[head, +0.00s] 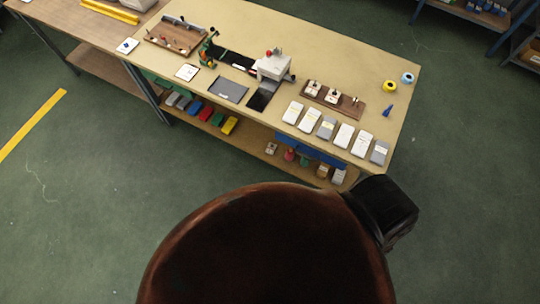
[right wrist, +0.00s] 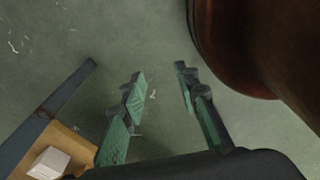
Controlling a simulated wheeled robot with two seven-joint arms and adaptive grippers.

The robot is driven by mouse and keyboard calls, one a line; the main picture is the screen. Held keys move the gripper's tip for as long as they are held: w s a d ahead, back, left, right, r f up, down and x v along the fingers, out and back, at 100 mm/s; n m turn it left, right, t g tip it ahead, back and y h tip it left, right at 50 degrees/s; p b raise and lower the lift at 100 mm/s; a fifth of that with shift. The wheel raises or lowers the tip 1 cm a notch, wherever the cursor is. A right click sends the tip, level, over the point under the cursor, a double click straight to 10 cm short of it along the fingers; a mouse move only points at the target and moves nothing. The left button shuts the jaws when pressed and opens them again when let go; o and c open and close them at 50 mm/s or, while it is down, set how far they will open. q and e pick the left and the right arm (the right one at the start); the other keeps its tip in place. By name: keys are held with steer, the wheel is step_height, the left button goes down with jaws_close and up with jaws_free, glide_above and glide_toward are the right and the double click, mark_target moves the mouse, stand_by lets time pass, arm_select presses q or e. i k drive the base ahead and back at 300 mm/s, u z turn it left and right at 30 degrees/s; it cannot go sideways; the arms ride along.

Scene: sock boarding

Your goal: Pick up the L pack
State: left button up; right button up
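A row of several flat packs, white and grey, lies along the front right of the long table (head: 330,40) in the head view. The leftmost is a white pack (head: 293,112) and the rightmost a grey pack (head: 379,152). Their labels are too small to read, so I cannot tell which is the L pack. My right gripper (right wrist: 160,82) shows in the right wrist view with its two green-padded fingers apart and nothing between them. It is over the green floor, away from the row of packs. My left gripper is not in view.
A wooden board with small pieces (head: 334,101) stands behind the packs. Yellow tape (head: 390,86) and blue tape (head: 407,78) rolls lie at the right. A lower shelf holds coloured bins (head: 229,125). In the right wrist view, a white box (right wrist: 48,163) sits on a wooden surface.

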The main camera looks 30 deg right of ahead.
mark_target(270, 151)
steer(key=k, duration=0.2)
steer(key=z, duration=0.95)
